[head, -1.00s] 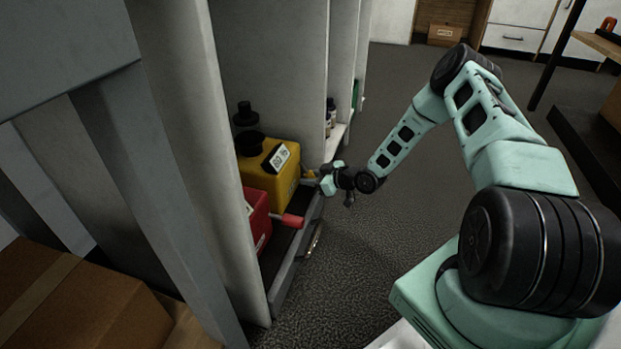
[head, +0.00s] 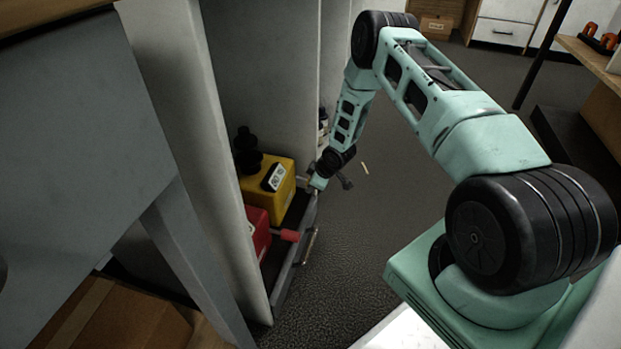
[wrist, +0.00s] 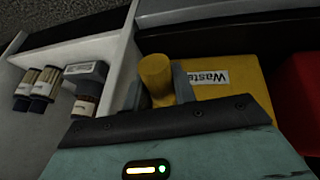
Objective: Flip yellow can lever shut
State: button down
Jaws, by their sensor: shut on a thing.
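The yellow can (head: 275,202) stands in the low cabinet bay with a black cap and a white label on top. In the wrist view the can (wrist: 236,104) is right of the fingers, its label reading "Waste". My gripper (head: 313,182) is beside the can's front right side. In the wrist view my gripper (wrist: 158,90) is shut around the rounded end of the yellow lever (wrist: 155,72), one grey finger on each side. The lever's joint with the can is hidden, so its angle is unclear.
A red can (head: 258,232) with its own red lever (head: 289,236) stands close in front of the yellow one. Small bottles (wrist: 38,86) stand in the neighbouring bay. A cabinet divider (head: 262,85) rises behind the cans. A small pale stick (head: 365,168) shows beyond my gripper. Floor to the right is open.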

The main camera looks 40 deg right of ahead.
jog(key=shift+s+d+r+g+h+p, duration=0.15)
jog(key=shift+r+g+h+p, duration=0.65)
jog(key=shift+g+p, duration=0.25)
jog(key=c, duration=1.1)
grip_release()
jog(key=shift+c, duration=0.2)
jog(key=shift+r, duration=0.1)
jog(key=p+v, duration=0.6)
jog(key=v, duration=1.1)
jog(key=shift+r, duration=0.15)
